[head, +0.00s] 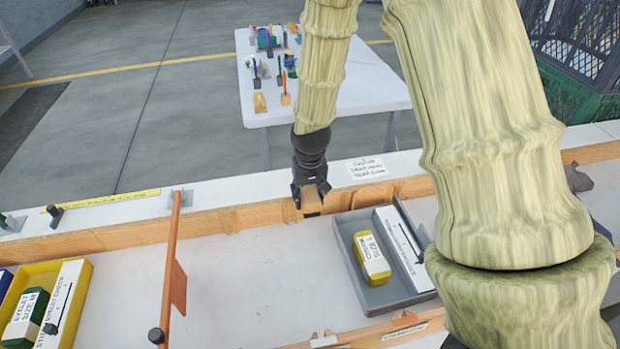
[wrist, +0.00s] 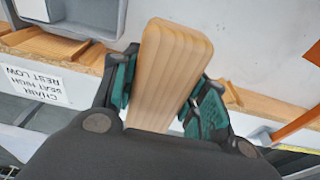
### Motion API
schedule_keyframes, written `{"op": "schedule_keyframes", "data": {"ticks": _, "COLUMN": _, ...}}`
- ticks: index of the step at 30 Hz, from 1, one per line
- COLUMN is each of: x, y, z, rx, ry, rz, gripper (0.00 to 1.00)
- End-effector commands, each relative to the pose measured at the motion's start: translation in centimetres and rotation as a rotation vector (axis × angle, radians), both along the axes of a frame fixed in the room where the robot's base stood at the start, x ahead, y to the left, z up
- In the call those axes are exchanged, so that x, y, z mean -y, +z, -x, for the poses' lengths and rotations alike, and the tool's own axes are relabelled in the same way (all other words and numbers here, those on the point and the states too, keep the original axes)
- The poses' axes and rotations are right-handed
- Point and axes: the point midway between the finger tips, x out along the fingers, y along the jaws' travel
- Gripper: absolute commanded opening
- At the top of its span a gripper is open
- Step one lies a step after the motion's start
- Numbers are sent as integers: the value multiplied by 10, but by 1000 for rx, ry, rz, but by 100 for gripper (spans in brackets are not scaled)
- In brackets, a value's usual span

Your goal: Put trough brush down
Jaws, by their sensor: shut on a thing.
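My gripper (head: 311,187) is shut on the trough brush (head: 312,199), a tan wooden block in the head view. Its lower end looks dark. It hangs pointing down in front of the wooden back rail of the bench, left of the grey tray. In the wrist view, the gripper (wrist: 164,95) has its teal pads on both sides of the brush's rounded, grooved wood (wrist: 170,65). Its far end and any bristles are hidden there. I cannot tell whether the brush touches the rail or bench.
The grey tray (head: 356,285) holds a yellow labelled box (head: 372,258) and a white card. An orange bar (head: 171,255) with a flag crosses the bench at left. A yellow tray (head: 70,325) stands farther left. The white bench top (head: 255,275) between them is clear.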

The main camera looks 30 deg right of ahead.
Motion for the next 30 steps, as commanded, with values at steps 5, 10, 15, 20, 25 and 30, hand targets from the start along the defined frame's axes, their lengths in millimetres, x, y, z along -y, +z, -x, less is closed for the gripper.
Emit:
{"op": "schedule_keyframes", "data": {"ticks": 5, "x": 14, "y": -4, "z": -19, "rx": -4, "ry": -13, "rz": -1, "gripper": 5}}
{"op": "schedule_keyframes", "data": {"ticks": 10, "x": 31, "y": -6, "z": -49, "rx": -4, "ry": -13, "rz": -1, "gripper": 5}}
{"op": "schedule_keyframes", "data": {"ticks": 15, "x": 48, "y": -9, "z": -80, "rx": -4, "ry": -11, "rz": -1, "gripper": 5}}
{"op": "schedule_keyframes", "data": {"ticks": 20, "x": 63, "y": -12, "z": -108, "rx": -4, "ry": -11, "rz": -1, "gripper": 5}}
{"op": "schedule_keyframes", "data": {"ticks": 25, "x": 77, "y": -15, "z": -132, "rx": -4, "ry": -10, "rz": 1, "gripper": 5}}
{"op": "schedule_keyframes", "data": {"ticks": 30, "x": 82, "y": -18, "z": -141, "rx": -5, "ry": -10, "rz": 0, "gripper": 5}}
